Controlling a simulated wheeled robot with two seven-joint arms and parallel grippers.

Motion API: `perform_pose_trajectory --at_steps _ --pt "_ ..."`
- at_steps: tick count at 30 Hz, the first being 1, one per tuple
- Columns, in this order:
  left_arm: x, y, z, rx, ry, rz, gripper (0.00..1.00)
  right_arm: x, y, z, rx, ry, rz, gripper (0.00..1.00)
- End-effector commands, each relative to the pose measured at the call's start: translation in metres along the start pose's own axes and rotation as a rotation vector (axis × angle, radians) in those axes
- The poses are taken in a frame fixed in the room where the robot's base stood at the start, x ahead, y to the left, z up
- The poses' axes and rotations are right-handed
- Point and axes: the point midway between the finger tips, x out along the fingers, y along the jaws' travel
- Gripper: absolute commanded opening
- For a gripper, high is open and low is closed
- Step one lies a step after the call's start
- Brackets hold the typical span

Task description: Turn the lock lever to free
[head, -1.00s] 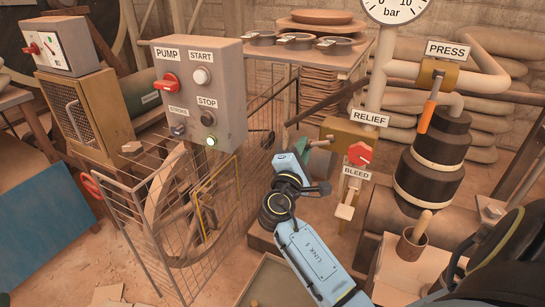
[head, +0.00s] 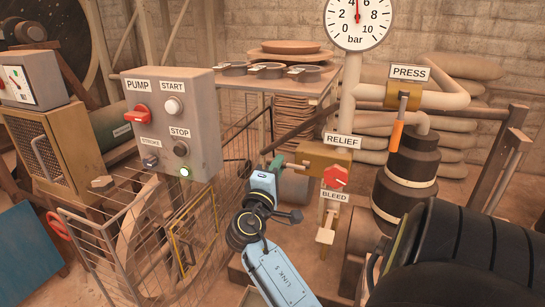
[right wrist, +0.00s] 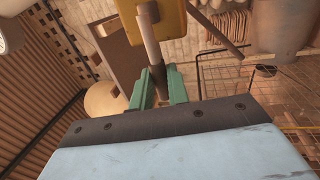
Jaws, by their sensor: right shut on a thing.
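A short grey lever (head: 296,166) sticks out to the left of the brass block (head: 322,160) under the RELIEF label. No label in view reads "lock", so I cannot tell for sure that this is the lock lever. My right gripper (head: 276,166) has green fingers, shut on the lever's outer end. In the right wrist view the lever (right wrist: 150,38) runs from a yellow block (right wrist: 163,10) down between the fingers (right wrist: 159,90). The fingers and wrist partly hide the lever's end. My left gripper is out of view.
A red knob (head: 335,177) and the BLEED label (head: 335,194) sit just right of my wrist. The pump control box (head: 168,125) stands left, above a wire cage (head: 120,235). An orange-handled lever (head: 397,133) hangs under PRESS. The gauge (head: 358,22) needle points up, between 4 and 6.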

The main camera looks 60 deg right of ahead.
Motion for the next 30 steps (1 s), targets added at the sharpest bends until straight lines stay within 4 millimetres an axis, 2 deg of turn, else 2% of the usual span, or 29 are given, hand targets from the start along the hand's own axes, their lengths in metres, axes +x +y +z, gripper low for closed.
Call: perform_pose_trajectory --at_steps 6,7,12,20,23,26,30 --pt "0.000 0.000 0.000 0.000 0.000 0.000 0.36 0.000 0.001 0.000 0.005 -0.002 0.000 0.00" --pt "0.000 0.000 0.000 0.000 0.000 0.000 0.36 0.000 0.001 0.000 0.005 -0.002 0.000 0.19" --pt "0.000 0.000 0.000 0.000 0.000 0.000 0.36 0.000 0.001 0.000 0.003 -0.002 0.000 0.39" --pt "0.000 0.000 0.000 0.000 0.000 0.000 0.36 -0.001 0.000 -0.001 0.001 -0.001 0.000 0.39" --pt "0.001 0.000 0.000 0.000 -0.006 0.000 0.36 -0.007 0.000 -0.001 0.001 0.000 -0.001 0.39" --pt "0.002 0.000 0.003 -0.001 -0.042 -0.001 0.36 -0.021 0.000 -0.001 0.000 0.000 -0.004 0.39" --pt "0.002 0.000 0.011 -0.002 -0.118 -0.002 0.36 -0.052 0.001 -0.001 0.000 0.001 -0.006 0.39"
